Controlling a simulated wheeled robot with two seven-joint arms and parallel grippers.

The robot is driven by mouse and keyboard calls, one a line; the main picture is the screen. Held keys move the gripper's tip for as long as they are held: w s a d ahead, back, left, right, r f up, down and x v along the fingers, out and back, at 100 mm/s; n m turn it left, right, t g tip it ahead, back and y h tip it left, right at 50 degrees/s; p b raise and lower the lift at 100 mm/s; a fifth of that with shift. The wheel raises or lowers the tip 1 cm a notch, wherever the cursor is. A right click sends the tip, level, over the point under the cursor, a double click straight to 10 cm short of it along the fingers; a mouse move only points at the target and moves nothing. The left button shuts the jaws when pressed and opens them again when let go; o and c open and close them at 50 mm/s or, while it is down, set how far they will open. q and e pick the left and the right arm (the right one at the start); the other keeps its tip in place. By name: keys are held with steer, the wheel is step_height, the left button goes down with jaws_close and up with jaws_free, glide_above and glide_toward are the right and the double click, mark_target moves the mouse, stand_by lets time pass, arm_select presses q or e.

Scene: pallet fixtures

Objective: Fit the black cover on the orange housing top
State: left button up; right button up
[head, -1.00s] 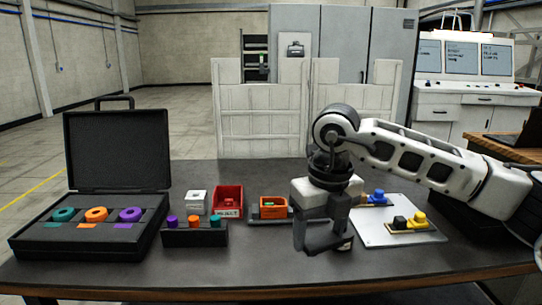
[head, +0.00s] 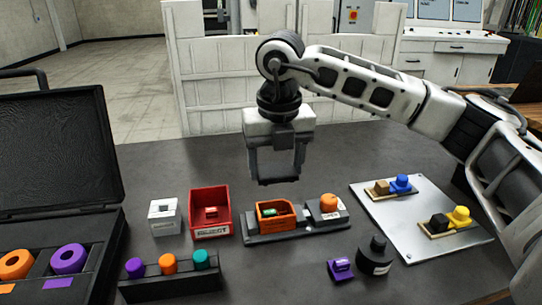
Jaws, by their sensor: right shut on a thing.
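The orange housing (head: 266,222) is an open-topped box with a green part inside. It sits on the left of a dark fixture base (head: 295,236) in the middle of the table. My right gripper (head: 276,172) is raised above and slightly behind the housing, fingers pointing down. It is shut on a dark thing (head: 278,167), seemingly the black cover, which is hard to tell apart from the dark fingers. The held thing is apart from the housing. My left gripper is out of view.
A dark block with an orange knob (head: 328,201) stands right of the housing. A red bin (head: 209,226) and white block (head: 164,226) are left. A purple part (head: 341,269) and black cylinder (head: 376,262) stand in front, a metal plate (head: 405,220) right.

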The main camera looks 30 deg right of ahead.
mark_target(275, 210)
steer(key=shift+s+f, duration=0.1)
steer(key=shift+f, duration=0.4)
steer(key=shift+f+b, duration=0.35)
steer(key=shift+b, duration=0.05)
step_height(275, 210, down, 2)
steer(key=shift+f+b, duration=0.25)
steer(key=shift+b, duration=0.6)
steer(key=shift+f+b, duration=0.35)
steer(key=shift+f, duration=0.05)
arm_select(q)
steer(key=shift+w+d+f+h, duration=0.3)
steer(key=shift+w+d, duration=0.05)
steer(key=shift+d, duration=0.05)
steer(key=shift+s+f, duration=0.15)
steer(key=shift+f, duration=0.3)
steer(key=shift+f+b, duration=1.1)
steer(key=shift+b, duration=0.25)
arm_select(e)
steer(key=shift+f, duration=1.45)
